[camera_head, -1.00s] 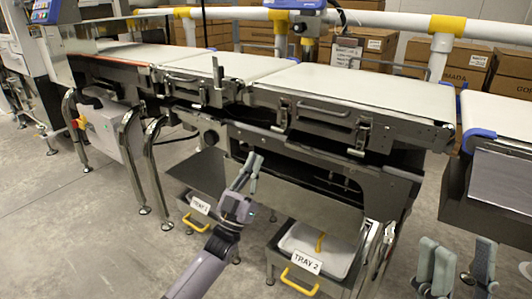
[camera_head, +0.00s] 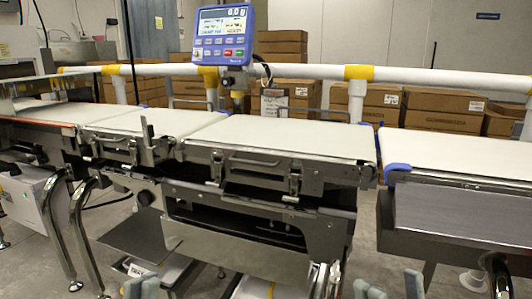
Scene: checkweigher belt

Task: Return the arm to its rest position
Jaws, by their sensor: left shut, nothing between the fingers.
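My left gripper (camera_head: 141,287) shows only as grey fingertips at the bottom edge, left of the middle. It is shut and empty, in front of the tray 1 area below the belt. The rest of that arm is out of frame. My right gripper (camera_head: 391,287) shows only its fingertips at the bottom edge, right of the middle. Its fingers stand apart with nothing seen between them.
The checkweigher belt (camera_head: 285,137) runs across the view, with a blue display (camera_head: 223,35) behind it. Another conveyor (camera_head: 455,155) stands at the right. Below are a partly cut-off tray 1 label (camera_head: 138,270) and tray 2 (camera_head: 250,288). Cardboard boxes (camera_head: 445,112) stand behind the rail.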

